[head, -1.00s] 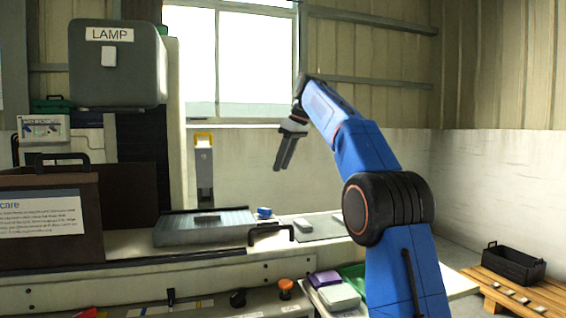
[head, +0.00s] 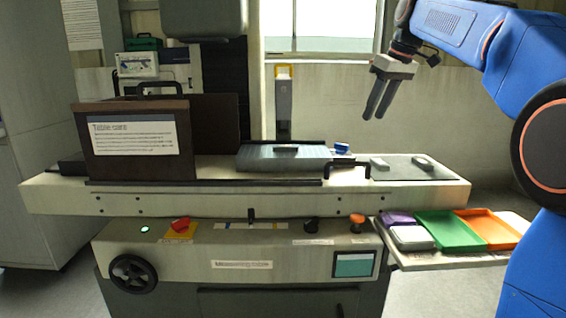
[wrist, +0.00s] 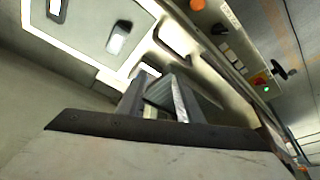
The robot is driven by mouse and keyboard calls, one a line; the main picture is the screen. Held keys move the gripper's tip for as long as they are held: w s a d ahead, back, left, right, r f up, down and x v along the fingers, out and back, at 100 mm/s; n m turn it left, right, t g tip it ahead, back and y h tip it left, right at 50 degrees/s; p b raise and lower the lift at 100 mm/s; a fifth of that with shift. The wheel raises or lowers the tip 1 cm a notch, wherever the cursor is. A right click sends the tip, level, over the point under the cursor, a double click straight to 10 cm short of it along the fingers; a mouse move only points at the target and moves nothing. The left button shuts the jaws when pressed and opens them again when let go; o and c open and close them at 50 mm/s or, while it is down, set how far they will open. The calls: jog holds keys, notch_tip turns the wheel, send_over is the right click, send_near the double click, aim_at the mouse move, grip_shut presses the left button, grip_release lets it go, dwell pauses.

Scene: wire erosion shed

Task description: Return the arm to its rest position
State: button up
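My arm is bent at the right of the head view, with my gripper (head: 378,98) raised in front of the wall, pointing down and slightly left. It hangs above the right end of the machine table (head: 440,192), clear of it. Its two dark fingers stand a little apart with nothing between them. In the wrist view the fingers (wrist: 157,100) also show a gap, with the table behind them.
A brown case (head: 140,168) with a sign stands on the table at left. A grey ribbed plate (head: 262,158) lies mid-table. A side shelf holds a green tray (head: 450,232) and an orange tray (head: 484,224). A window is behind.

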jog(key=s+d+f+m+t+h, duration=0.1)
jog(key=s+f+m, duration=0.5)
jog(key=s+f, duration=2.9)
jog(key=s+d+h, duration=0.1)
jog(key=s, duration=0.3)
jog(key=shift+s+f, duration=0.35)
